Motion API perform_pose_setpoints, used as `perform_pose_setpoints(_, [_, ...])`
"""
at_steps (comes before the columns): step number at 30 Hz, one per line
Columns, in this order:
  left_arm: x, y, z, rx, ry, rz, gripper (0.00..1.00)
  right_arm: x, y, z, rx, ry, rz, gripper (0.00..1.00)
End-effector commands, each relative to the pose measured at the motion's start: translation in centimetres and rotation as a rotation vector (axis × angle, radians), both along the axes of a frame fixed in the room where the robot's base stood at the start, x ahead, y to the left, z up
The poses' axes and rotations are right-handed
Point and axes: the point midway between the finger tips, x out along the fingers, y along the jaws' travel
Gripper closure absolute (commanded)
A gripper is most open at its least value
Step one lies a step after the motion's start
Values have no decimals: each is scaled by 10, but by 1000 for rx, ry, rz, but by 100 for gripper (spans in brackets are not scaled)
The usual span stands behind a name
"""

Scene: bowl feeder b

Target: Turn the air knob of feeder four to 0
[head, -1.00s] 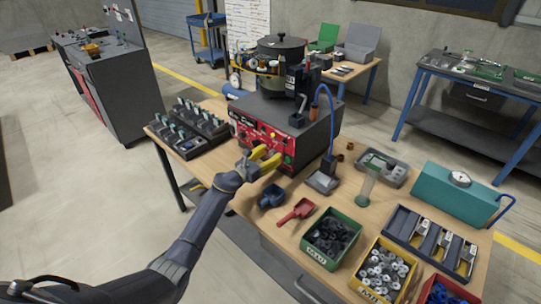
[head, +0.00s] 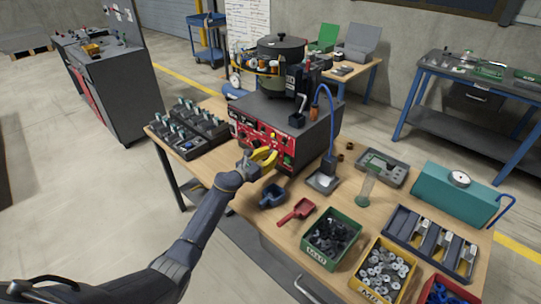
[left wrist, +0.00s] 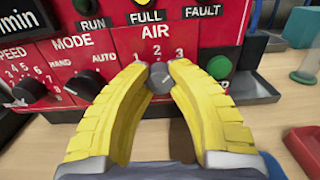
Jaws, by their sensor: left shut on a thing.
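The red control panel (head: 259,134) is on the front of the dark feeder box (head: 305,122). In the left wrist view, the grey air knob (left wrist: 159,78) sits below the word AIR, with the numbers 1, 2 and 3 showing above it. My left gripper (head: 268,155) has yellow fingers. In the left wrist view its fingertips (left wrist: 159,74) are shut on the air knob, one on each side. The fingers hide part of the scale, including any 0 mark, so I cannot read the setting surely. My right gripper is not in view.
In the left wrist view, a black mode knob (left wrist: 84,85) is left of the fingers and a green button (left wrist: 219,67) is right. A blue scoop (head: 271,196) and red scoop (head: 297,211) lie on the table before the feeder. A green bin (head: 330,258) stands nearer.

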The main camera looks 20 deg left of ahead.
Motion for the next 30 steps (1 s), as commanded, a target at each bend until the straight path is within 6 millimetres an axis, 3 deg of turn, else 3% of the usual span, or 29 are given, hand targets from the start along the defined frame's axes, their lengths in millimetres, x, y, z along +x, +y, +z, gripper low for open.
perform_pose_setpoints(14, [1,0,3,-60,25,0,100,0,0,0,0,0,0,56])
perform_pose_setpoints(30, [2,2,4,-478,229,0,100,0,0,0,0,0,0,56])
